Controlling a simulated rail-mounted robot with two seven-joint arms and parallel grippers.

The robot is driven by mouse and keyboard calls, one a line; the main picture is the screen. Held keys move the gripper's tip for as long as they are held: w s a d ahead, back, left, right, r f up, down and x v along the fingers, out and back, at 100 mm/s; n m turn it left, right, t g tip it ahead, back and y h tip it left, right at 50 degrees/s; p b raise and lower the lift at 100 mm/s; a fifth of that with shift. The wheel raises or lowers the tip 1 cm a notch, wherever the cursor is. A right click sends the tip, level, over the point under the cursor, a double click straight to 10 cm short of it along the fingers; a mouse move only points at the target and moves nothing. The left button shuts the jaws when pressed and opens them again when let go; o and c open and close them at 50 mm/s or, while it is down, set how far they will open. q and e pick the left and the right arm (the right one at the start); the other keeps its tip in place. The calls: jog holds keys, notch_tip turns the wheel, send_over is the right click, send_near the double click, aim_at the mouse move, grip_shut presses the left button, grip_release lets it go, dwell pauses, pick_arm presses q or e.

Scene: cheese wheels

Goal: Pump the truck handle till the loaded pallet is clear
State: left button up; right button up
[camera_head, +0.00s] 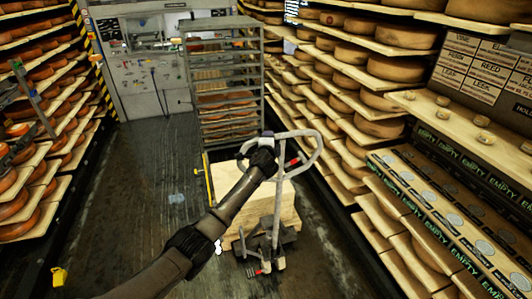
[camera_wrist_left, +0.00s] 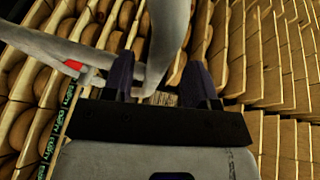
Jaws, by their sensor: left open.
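The truck handle is a pale grey loop (camera_head: 313,152) on an upright shaft (camera_head: 278,205), with red parts near the grip. The truck base (camera_head: 265,245) is low, in front of a pale, boxy load (camera_head: 288,203); the pallet under it is mostly hidden, so I cannot tell its height. My left gripper (camera_head: 267,146) is at the left side of the loop. In the left wrist view, its two dark fingers (camera_wrist_left: 160,82) are open and apart, with the grey handle (camera_wrist_left: 165,40) between and beyond them. I cannot tell if they touch it. My right gripper is not in view.
Cheese shelves line the left (camera_head: 40,110) and right (camera_head: 350,90) sides. A rack (camera_head: 225,28) of trays stands behind the load, before a grey cabinet wall (camera_head: 140,85). A yellow object (camera_head: 59,277) lies at lower left. The dark floor (camera_head: 145,190) left of the truck is mostly clear.

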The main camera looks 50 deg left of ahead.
pick_arm(q)
jog(key=v, duration=1)
jog(key=shift+s+d, duration=0.2)
jog(key=shift+s, duration=0.1)
